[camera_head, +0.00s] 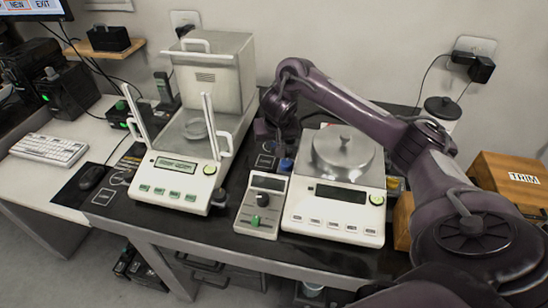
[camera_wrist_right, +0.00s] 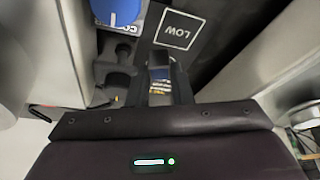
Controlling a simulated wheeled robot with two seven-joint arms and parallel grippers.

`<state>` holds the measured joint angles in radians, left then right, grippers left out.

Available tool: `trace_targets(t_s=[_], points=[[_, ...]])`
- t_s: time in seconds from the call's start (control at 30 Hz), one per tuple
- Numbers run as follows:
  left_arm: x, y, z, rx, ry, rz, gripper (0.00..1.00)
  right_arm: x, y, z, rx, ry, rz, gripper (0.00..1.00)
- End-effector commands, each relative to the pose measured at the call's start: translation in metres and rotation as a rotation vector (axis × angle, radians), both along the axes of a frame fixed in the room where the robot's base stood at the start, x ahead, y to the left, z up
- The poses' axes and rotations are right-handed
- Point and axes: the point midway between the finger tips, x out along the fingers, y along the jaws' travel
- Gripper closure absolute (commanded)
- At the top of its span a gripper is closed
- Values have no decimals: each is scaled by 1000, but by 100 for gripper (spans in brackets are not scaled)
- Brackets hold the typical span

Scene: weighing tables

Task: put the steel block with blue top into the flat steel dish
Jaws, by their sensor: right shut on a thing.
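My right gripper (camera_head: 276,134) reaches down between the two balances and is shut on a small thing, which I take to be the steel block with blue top. A small flat round steel dish (camera_head: 197,128) lies inside the open glass chamber of the left balance, to the left of my gripper. My left gripper is not in view.
The left balance (camera_head: 178,170) has upright white handles beside its chamber. The right balance (camera_head: 335,211) carries a round steel pan with a knobbed lid (camera_head: 343,148). A small control box (camera_head: 262,205) stands between them. A blue-topped item (camera_head: 286,164) is close below my gripper.

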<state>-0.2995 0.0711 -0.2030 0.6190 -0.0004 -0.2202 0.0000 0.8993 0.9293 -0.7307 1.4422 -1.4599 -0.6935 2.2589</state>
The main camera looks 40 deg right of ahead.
Motion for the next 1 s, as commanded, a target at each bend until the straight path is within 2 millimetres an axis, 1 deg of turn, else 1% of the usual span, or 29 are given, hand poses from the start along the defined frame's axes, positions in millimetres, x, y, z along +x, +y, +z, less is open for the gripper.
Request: trace_targets(t_s=[0.03,0.07,0.23,0.3,0.53,0.67,0.7,0.8,0.83,1.0], points=[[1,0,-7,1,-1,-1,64,0,1,-10,1,2,0,100],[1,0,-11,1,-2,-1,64,-1,1,-15,1,3,0,100],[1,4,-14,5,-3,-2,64,-1,0,-36,1,3,0,100],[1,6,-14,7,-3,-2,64,-1,0,-40,0,2,-1,100],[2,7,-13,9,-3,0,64,0,0,-39,0,1,0,100],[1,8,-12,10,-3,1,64,0,0,-43,1,2,-1,100],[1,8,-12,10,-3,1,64,0,0,-43,0,1,0,75],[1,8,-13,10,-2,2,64,0,0,-43,0,1,0,62],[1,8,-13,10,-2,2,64,0,0,-43,0,1,0,59],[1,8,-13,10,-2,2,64,0,0,-42,0,1,0,59]])
